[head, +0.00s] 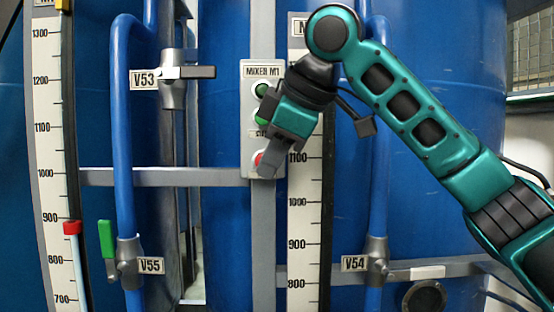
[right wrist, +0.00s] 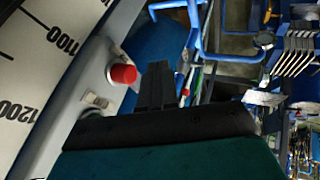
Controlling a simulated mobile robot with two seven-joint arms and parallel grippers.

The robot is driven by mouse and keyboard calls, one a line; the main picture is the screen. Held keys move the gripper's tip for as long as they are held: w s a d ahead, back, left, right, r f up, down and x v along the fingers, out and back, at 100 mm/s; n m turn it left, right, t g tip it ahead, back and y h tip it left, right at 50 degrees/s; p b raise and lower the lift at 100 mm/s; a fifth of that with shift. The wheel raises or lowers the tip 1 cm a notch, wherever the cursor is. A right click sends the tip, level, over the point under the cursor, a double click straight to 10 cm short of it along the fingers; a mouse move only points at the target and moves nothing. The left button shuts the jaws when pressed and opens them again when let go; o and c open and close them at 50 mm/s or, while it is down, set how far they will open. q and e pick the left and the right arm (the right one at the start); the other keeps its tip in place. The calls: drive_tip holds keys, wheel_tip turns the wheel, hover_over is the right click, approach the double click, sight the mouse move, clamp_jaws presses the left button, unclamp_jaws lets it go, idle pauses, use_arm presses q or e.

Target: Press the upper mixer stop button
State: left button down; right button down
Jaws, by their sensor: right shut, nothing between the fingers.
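The grey MIXER M1 panel (head: 249,130) is upright on a post in the middle of the head view. Its red stop button (head: 258,158) is low on the panel, partly covered by my right gripper (head: 268,168). The red button (right wrist: 122,74) stands out from the panel in the right wrist view. My right gripper's fingers (right wrist: 156,85) are shut and empty, beside the button with a small gap in that view. A green button (head: 261,90) is higher on the panel, with another green one partly hidden by my gripper. My left gripper is not in view.
Blue tanks (head: 225,240) stand behind. A scale (head: 306,220) is right of the panel and another scale (head: 48,150) is at the left. A grey rail (head: 160,177) crosses below the panel's middle.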

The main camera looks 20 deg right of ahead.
drive_tip(key=v, duration=0.9)
drive_tip(key=shift+s+r, duration=0.2)
drive_tip(key=shift+r, duration=0.15)
drive_tip(key=shift+d, duration=0.1)
